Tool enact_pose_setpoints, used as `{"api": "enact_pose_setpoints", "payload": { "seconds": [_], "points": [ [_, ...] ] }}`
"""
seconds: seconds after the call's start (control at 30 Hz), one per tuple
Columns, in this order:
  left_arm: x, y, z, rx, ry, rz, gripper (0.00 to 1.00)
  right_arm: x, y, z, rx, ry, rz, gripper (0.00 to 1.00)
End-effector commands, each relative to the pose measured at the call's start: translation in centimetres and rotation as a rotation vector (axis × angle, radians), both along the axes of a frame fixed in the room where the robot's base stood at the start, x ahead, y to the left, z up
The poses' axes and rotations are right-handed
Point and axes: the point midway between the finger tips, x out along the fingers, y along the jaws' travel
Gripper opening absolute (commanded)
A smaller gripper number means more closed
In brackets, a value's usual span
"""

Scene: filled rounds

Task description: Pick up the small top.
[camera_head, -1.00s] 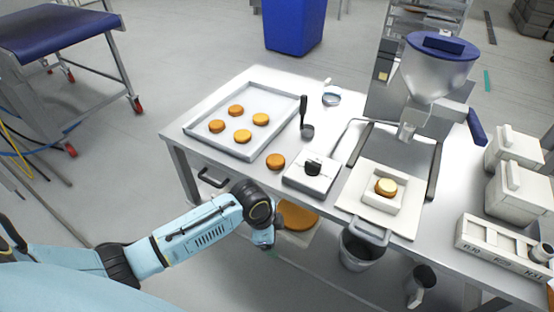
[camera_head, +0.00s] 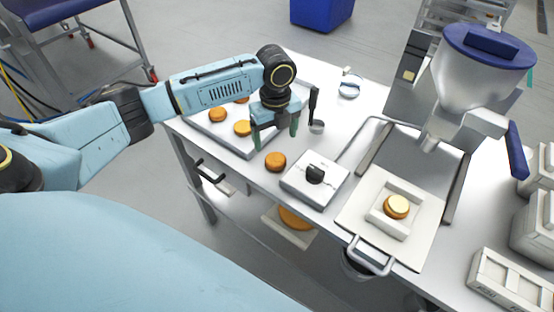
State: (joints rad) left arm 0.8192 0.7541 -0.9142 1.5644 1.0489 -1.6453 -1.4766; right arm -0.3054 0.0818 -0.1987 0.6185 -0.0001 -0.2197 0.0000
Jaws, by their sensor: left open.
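Several small orange-brown rounds sit on the metal baking tray (camera_head: 240,150); one of them (camera_head: 242,128) shows beside my left gripper, another (camera_head: 218,115) farther left. A single small round top (camera_head: 275,161) lies on the bare table just off the tray's near right corner. My left gripper (camera_head: 275,132) is open and empty, pointing down over the tray's right edge, just beyond the single top in the picture. It hides part of the tray. A round with a pale yellow face (camera_head: 397,207) sits in the square white holder (camera_head: 383,226). My right gripper is out of view.
A white block with a black knob (camera_head: 315,174) stands right of the single top. A dark-handled ladle (camera_head: 316,126) stands close right of my gripper. A hopper machine (camera_head: 485,60) stands behind the white board (camera_head: 420,245). Crates fill the right end.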

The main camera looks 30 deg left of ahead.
Motion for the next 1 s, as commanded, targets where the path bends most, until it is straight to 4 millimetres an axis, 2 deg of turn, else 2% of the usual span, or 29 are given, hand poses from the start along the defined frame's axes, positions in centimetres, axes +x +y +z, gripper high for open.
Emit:
{"api": "enact_pose_setpoints", "payload": {
  "seconds": [0.03,0.1,0.37,0.63,0.77,0.97,1.0],
  "points": [
    [-0.1,0.0,-1.2,0.001,0.003,0.0,0.81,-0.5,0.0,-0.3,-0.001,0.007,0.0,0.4],
    [0.0,-0.1,-2.3,0.0,0.002,0.0,0.81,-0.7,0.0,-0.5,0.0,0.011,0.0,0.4],
    [0.1,0.0,-4.3,0.001,0.0,0.001,0.81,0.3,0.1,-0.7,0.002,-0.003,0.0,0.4],
    [0.4,0.3,-8.2,0.0,-0.001,0.001,0.81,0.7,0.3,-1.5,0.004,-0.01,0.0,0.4],
    [0.4,0.4,-8.9,0.001,-0.002,0.0,0.81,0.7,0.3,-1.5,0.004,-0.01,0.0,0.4],
    [0.4,0.4,-8.8,0.001,-0.003,0.0,0.81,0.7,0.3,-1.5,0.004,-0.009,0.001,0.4],
    [0.4,0.4,-8.8,0.001,-0.003,0.0,0.77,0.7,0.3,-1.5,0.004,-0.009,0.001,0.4]
  ]
}}
